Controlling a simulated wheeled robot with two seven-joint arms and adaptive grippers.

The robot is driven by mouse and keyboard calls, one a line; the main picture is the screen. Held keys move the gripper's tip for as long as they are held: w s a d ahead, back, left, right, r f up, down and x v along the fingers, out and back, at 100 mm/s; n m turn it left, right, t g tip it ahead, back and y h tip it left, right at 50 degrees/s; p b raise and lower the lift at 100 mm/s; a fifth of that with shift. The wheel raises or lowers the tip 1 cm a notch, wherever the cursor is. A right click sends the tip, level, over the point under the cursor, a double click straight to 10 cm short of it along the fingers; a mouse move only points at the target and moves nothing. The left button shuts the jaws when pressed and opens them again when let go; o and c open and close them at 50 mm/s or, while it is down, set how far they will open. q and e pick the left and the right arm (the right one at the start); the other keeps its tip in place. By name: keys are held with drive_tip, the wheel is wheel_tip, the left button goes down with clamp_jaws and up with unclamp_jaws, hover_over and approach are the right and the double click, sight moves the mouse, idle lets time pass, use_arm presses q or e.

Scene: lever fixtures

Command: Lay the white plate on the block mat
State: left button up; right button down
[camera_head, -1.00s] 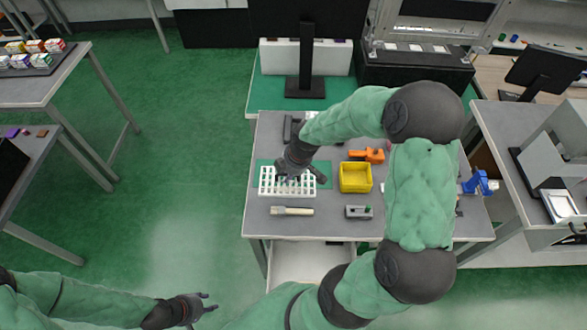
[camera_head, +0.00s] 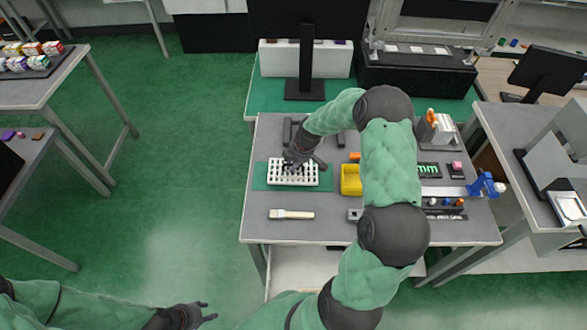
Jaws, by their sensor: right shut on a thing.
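The white plate (camera_head: 294,182), a rectangle with rows of dark holes, is over the green block mat (camera_head: 260,178) on the grey table. Green shows along its left and right sides and below it. My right gripper (camera_head: 292,165) is shut on the plate at its upper middle and hides part of it. I cannot tell whether the plate touches the mat or hangs just above it. My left gripper (camera_head: 209,311) is open and empty, low in the picture, away from the table.
A yellow bin (camera_head: 350,180) stands right of the mat, partly behind my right arm. A light-coloured brush-like tool (camera_head: 291,214) lies in front of the mat. A blue clamp-like fixture (camera_head: 486,185) is at the table's right edge.

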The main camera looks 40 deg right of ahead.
sight(302, 174)
drive_tip(key=shift+f, duration=1)
drive_tip(key=shift+f+b, duration=0.2)
drive_tip(key=shift+b, duration=0.1)
drive_tip(key=c, duration=1.2)
unclamp_jaws()
drive_tip(key=shift+r, duration=0.55)
drive_tip(key=p+v, duration=0.3)
drive_tip(key=v, duration=0.8)
drive_tip(key=shift+s, duration=0.2)
drive_tip(key=shift+r, duration=0.1)
